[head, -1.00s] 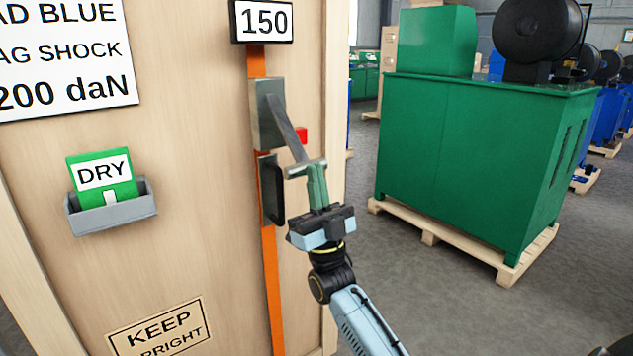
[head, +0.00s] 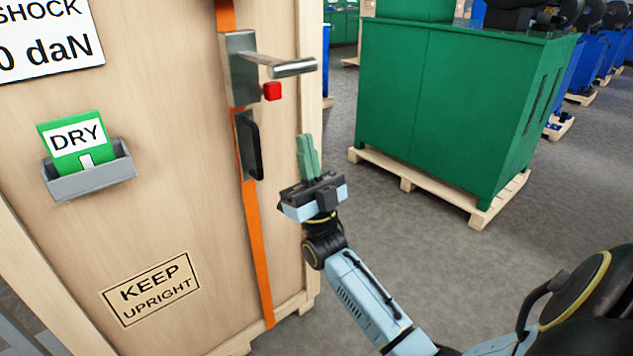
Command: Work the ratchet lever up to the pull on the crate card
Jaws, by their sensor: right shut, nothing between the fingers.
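The ratchet lever (head: 288,67) is a metal arm with a round crossbar. It sticks out to the right from the metal ratchet housing (head: 240,70) on the crate's orange strap (head: 258,245). A red block (head: 271,91) sits just under the lever. The crate card (head: 52,38) is white with black text, cut by the top left edge; "SHOCK" and "0 daN" show. My right gripper (head: 307,144) is shut and empty, below the lever and apart from it. My left gripper is not in view. The readout above the ratchet is out of view.
A black handle (head: 248,146) is on the crate (head: 185,215) below the ratchet. A green DRY card (head: 77,143) sits in a grey holder (head: 92,177) at left. A green machine (head: 445,110) stands on a pallet at right, with bare floor between.

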